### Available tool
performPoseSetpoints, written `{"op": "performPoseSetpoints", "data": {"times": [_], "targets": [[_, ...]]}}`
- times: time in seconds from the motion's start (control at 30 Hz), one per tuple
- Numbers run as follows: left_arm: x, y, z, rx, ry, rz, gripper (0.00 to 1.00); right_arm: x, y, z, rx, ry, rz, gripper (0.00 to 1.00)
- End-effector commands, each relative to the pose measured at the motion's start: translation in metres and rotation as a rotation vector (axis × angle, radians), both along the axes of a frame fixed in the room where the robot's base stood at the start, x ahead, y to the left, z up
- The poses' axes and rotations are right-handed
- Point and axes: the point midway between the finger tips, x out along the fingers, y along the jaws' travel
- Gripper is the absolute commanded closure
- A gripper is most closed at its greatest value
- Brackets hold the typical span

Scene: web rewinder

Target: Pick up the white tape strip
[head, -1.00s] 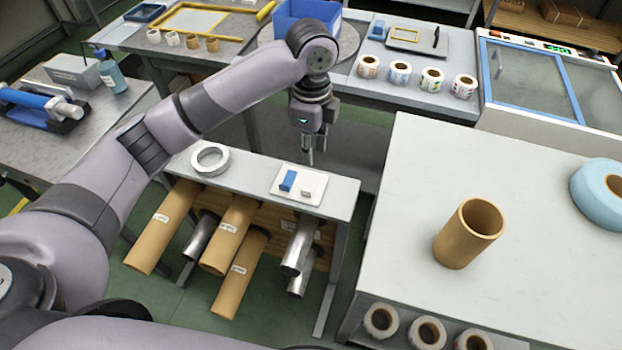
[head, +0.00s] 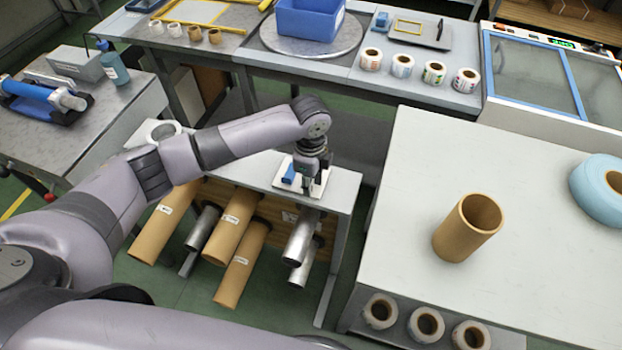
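My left gripper (head: 306,187) points down over the white tray (head: 322,186) on the small bench in the middle. Its fingers are small and dark here, and I cannot tell whether they are open or shut. A blue block (head: 289,174) lies on the tray just left of the gripper. The small pale piece that lay beside the blue block, which may be the white tape strip, is hidden behind the gripper now. My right gripper is not in view.
A tape ring (head: 163,131) on the bench is partly hidden by my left arm. Cardboard tubes (head: 240,270) and metal tubes stick out below.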

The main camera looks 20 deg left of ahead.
Motion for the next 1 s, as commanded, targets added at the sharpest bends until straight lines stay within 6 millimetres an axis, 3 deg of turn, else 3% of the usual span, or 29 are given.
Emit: {"op": "performPoseSetpoints", "data": {"times": [0.27,0.67,1.0], "targets": [[0.0000,-0.0001,-0.0047,0.000,0.000,-0.001,0.74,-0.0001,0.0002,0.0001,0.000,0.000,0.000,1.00],[0.0001,-0.0001,-0.0042,0.000,0.000,0.000,1.00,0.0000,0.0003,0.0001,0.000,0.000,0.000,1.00],[0.0001,0.0000,-0.0040,0.000,0.000,0.000,1.00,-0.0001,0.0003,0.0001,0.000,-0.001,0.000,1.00]]}}
